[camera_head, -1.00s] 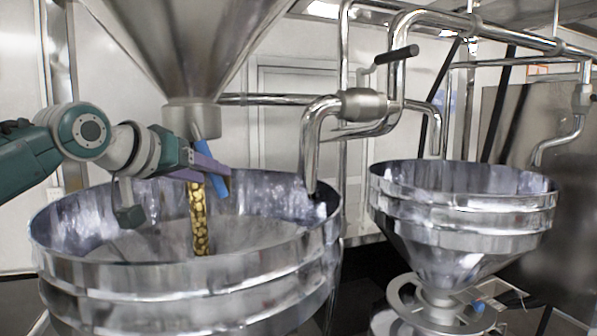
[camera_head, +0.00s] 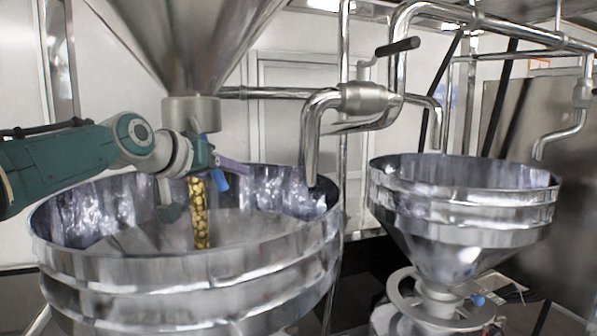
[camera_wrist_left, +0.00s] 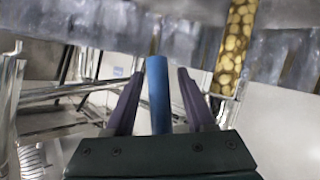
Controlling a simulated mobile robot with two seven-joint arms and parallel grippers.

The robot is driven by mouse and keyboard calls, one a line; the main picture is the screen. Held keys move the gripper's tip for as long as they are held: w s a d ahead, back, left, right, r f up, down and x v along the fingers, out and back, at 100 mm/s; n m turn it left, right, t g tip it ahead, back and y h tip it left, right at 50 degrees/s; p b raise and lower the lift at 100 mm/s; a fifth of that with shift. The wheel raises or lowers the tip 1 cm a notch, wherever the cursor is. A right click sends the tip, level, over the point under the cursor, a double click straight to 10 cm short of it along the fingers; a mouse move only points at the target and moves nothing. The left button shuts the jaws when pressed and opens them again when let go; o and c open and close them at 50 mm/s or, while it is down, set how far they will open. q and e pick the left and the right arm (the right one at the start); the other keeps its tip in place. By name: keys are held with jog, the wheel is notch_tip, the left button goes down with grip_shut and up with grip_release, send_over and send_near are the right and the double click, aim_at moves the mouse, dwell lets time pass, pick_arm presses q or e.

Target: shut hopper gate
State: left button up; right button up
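The steel hopper (camera_head: 190,40) hangs at the upper left, with its outlet collar (camera_head: 191,112) at the bottom. A stream of golden beans (camera_head: 201,215) falls below it into a large steel funnel (camera_head: 190,270); the stream also shows in the left wrist view (camera_wrist_left: 232,45). The blue gate handle (camera_head: 221,183) is mostly hidden behind my left gripper (camera_head: 232,166). In the left wrist view the handle (camera_wrist_left: 158,95) stands between the two purple fingers of the gripper (camera_wrist_left: 158,82), with a gap on both sides. The gripper is open around it. My right gripper is not in view.
A second steel funnel (camera_head: 463,200) stands at the right. A bent steel pipe (camera_head: 312,140) with a black-gripped lever (camera_head: 397,47) comes down at the big funnel's right rim, to the right of my left gripper.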

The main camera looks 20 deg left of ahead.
pick_arm(q)
grip_shut()
dwell(1.3)
